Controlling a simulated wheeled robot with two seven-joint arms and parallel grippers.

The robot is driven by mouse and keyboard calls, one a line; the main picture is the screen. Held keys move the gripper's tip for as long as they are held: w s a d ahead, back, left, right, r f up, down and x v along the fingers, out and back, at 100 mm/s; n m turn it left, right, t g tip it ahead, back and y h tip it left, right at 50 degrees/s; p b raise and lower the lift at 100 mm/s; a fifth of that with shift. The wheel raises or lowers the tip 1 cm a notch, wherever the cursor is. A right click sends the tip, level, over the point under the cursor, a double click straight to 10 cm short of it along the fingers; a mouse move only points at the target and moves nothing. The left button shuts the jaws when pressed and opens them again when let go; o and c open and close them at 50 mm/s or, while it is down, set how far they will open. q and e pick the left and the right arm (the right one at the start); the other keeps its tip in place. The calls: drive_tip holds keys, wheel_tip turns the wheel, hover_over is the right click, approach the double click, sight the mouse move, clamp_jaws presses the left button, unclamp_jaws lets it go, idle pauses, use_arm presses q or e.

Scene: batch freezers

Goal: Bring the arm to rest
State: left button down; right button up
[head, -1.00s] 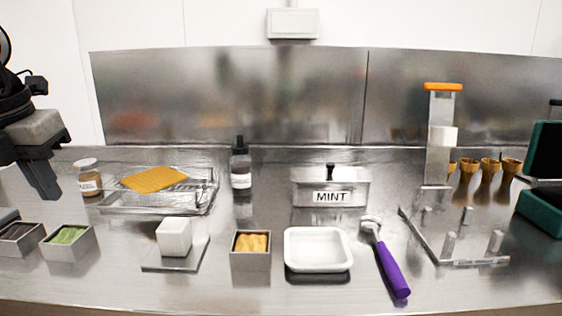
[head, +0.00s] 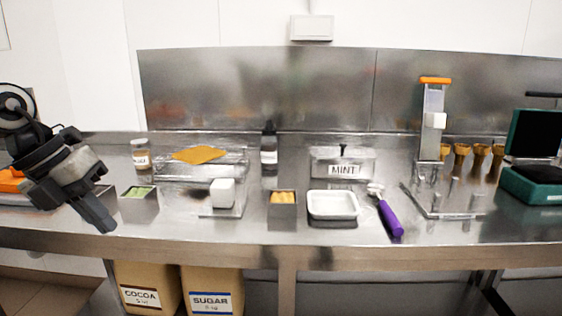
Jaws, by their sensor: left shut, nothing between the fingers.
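My left gripper (head: 103,224) is at the left of the head view, pointing down and to the right. Its fingers are together with nothing between them. It shows in front of the counter's left part, left of the small metal tin with green contents (head: 138,205). It hides part of what stands behind it there. My right gripper is not in the head view.
Cocoa (head: 150,290) and sugar (head: 212,294) bags stand below.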

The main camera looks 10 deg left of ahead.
use_arm(q)
drive_tip(key=d+f+n+t+h+p, duration=0.1)
drive_tip(key=d+f+n+t+h, duration=0.8)
drive_tip(key=f+n, duration=0.7)
drive_tip(key=s+d+f+n+y, duration=0.4)
drive_tip(key=s+d+f+n, duration=0.1)
drive_tip(key=d+f+n, duration=0.2)
drive_tip(key=s+d+f+n+g+y+p, duration=0.1)
drive_tip(key=s+d+f+n+y, duration=0.4)
drive_tip(key=s+d+f+n, duration=0.1)
wheel_tip(320, 180, down, 2)
drive_tip(key=d+n, duration=0.1)
drive_tip(key=n, duration=0.1)
drive_tip(key=shift+f+n+g, duration=0.25)
drive_tip(key=shift+n+g, duration=0.05)
drive_tip(key=shift+w, duration=0.15)
